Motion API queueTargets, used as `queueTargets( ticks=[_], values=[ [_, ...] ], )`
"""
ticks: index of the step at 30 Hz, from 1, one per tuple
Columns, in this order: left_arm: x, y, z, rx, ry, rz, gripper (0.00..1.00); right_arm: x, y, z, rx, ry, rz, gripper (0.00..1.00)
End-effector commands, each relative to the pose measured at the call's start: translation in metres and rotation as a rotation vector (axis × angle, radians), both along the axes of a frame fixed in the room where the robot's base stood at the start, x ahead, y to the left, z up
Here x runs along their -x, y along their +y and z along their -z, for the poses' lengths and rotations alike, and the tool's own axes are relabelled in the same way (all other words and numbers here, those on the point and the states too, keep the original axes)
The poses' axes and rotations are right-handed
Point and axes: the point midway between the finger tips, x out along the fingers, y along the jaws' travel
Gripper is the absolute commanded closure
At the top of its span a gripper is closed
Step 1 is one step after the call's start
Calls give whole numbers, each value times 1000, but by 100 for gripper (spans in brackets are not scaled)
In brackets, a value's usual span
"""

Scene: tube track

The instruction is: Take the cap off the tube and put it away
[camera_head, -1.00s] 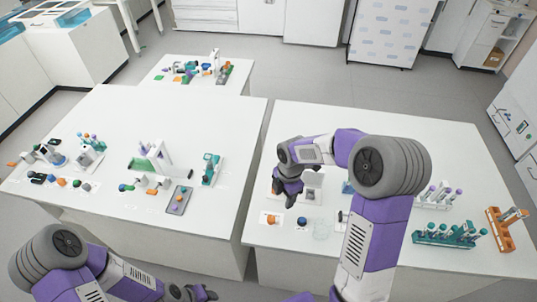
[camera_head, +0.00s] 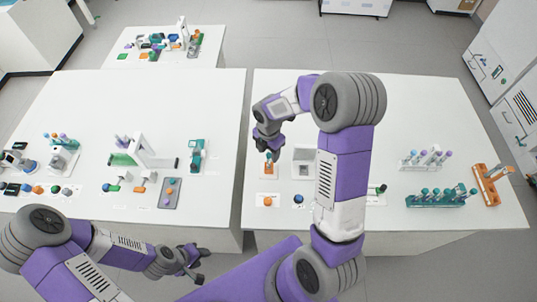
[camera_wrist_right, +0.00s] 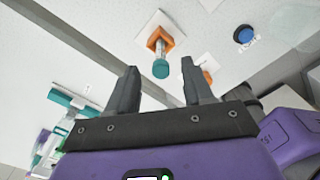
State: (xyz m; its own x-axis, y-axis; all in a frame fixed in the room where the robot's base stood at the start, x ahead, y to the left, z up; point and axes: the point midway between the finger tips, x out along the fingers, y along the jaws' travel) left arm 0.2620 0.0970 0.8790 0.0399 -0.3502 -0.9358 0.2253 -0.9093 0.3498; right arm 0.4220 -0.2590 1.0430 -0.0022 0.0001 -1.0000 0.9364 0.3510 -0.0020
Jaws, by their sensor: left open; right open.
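A small tube with a teal cap (camera_wrist_right: 160,68) stands in an orange holder (camera_wrist_right: 159,41) on a white card. In the head view the orange holder (camera_head: 268,169) is on the right table, just below my right gripper (camera_head: 268,147). My right gripper is open and empty. In the right wrist view the capped tube shows between its two fingertips (camera_wrist_right: 159,66), apart from both. My left gripper (camera_head: 190,263) is open and low in front of the tables, away from the tube.
On the right table (camera_head: 420,110) are an orange piece on a card (camera_head: 267,201), a blue round cap (camera_head: 297,200), a white block (camera_head: 303,160), a teal tube rack (camera_head: 440,199), a white rack (camera_head: 425,160) and an orange rack (camera_head: 488,185). My right arm hides part of this table.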

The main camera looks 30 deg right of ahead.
Motion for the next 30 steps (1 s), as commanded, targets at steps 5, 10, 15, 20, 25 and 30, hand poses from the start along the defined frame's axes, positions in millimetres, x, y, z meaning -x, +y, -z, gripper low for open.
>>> queueTargets(
  ticks=[5,10,15,20,25,30],
  values=[
    [0,0,0,0,0,0,57,0,0,2,0,-1,1,49],
    [0,0,0,0,0,0,57,0,0,2,0,-1,1,62],
    [0,0,0,0,0,0,57,0,0,2,0,-1,0,89],
    [0,0,0,0,0,0,57,0,0,2,1,-1,1,100],
    [0,0,0,0,0,0,57,0,0,2,1,-1,0,100],
    [0,0,0,0,0,0,57,-1,0,-9,0,-5,1,100]
  ],
)
